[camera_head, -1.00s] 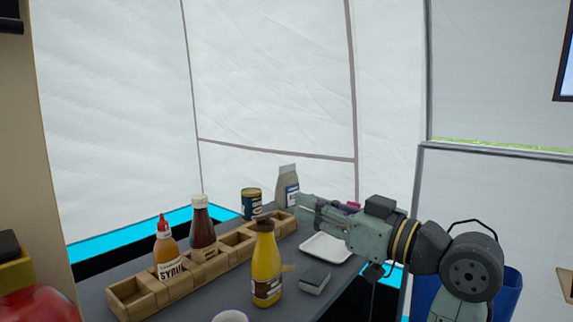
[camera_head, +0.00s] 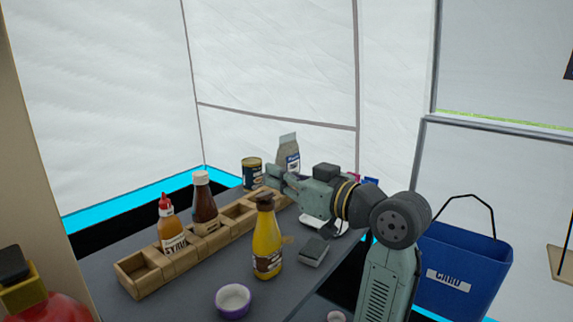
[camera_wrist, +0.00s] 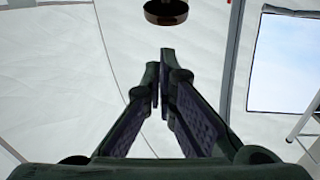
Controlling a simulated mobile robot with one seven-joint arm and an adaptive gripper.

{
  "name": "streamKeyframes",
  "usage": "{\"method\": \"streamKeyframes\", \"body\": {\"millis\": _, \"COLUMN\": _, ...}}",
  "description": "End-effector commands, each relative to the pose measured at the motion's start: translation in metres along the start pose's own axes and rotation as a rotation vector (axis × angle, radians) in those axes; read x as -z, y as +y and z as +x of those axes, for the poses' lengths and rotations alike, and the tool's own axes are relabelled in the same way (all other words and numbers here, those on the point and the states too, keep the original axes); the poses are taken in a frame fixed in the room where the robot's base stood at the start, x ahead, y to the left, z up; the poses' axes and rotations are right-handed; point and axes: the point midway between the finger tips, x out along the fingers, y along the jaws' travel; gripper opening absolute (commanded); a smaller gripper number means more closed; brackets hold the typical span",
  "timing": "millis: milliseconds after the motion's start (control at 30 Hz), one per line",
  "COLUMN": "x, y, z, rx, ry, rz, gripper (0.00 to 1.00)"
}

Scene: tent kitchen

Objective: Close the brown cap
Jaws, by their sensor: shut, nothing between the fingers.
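The brown cap (camera_head: 265,201) tops a yellow bottle (camera_head: 267,243) that stands upright on the grey table. A thin gap or rim shows at its neck too small to read, so I cannot tell how the cap is seated. My gripper (camera_head: 273,178) is above and slightly right of the cap in the head view, pointing left, apart from it. In the wrist view my gripper's fingers (camera_wrist: 162,85) are together with nothing between them. A dark round thing with a brownish rim (camera_wrist: 166,12) shows above the fingertips; I cannot tell what it is.
A wooden rack (camera_head: 135,272) runs behind the yellow bottle, holding a syrup bottle (camera_head: 168,230) and a dark sauce bottle (camera_head: 204,203). A can (camera_head: 251,174) and carton (camera_head: 288,152) stand behind my gripper. A purple bowl (camera_head: 233,299) and grey box (camera_head: 313,251) are near the bottle.

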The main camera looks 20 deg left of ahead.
Motion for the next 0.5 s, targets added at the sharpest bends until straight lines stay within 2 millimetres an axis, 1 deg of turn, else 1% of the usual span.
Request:
{"method": "streamKeyframes", "body": {"millis": 33, "x": -0.005, "y": 0.0, "z": -0.002, "rx": 0.001, "ry": -0.001, "rz": 0.002, "gripper": 0.0}}
{"method": "streamKeyframes", "body": {"millis": 200, "x": -0.015, "y": -0.001, "z": -0.005, "rx": 0.001, "ry": -0.001, "rz": -0.001, "gripper": 0.0}}
{"method": "streamKeyframes", "body": {"millis": 500, "x": -0.016, "y": -0.001, "z": -0.006, "rx": 0.002, "ry": 0.0, "rz": -0.002, "gripper": 0.0}}
